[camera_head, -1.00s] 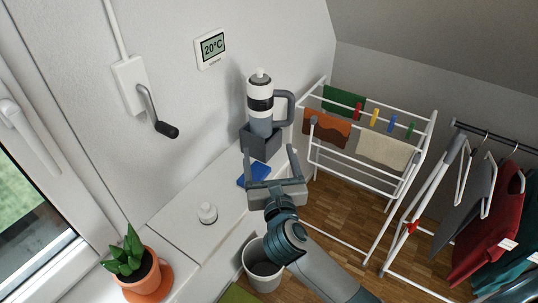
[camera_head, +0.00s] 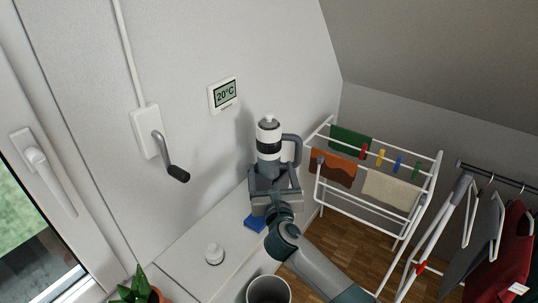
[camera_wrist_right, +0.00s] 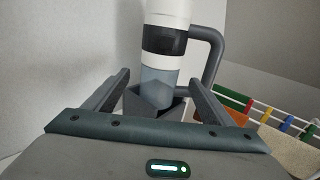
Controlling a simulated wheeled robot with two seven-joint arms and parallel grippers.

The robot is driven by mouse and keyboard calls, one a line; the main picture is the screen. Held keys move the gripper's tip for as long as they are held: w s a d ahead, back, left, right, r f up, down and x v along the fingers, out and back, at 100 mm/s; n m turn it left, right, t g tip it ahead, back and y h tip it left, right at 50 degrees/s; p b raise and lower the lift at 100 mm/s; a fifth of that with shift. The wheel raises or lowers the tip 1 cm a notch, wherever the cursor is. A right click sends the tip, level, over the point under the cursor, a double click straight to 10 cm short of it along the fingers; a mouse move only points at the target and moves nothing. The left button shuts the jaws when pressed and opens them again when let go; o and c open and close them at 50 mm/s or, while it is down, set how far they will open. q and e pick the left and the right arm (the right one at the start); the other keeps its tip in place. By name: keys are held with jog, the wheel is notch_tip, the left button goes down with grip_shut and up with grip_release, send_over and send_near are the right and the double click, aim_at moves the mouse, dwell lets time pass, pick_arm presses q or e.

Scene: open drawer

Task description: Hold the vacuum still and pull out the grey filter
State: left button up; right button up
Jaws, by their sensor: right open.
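The hand vacuum (camera_head: 269,143) stands upright in a dark grey dock (camera_wrist_right: 140,107) against the wall. It has a white top, a black band, a grey-blue lower part and a grey handle (camera_head: 293,148) on its right. I cannot tell which part is the grey filter. My right gripper (camera_head: 273,174) is open, at the vacuum's lower part and dock. In the right wrist view the vacuum (camera_wrist_right: 163,75) shows between the two fingers, with a gap on each side; contact is not visible. The gripper partly hides the dock in the head view. My left gripper is not in view.
A blue cloth (camera_head: 254,223) and a small white bottle (camera_head: 214,254) are on the white ledge (camera_head: 190,263). A bin (camera_head: 268,290) stands below, and a drying rack (camera_head: 372,216) to the right. A wall crank (camera_head: 172,160) is at left.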

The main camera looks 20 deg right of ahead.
jog(key=w, duration=0.3)
jog(key=w+d+p, duration=0.1)
jog(key=w, duration=0.2)
jog(key=shift+w+d, duration=0.15)
jog(key=shift+w, duration=0.05)
grip_shut()
dwell(0.9)
grip_release()
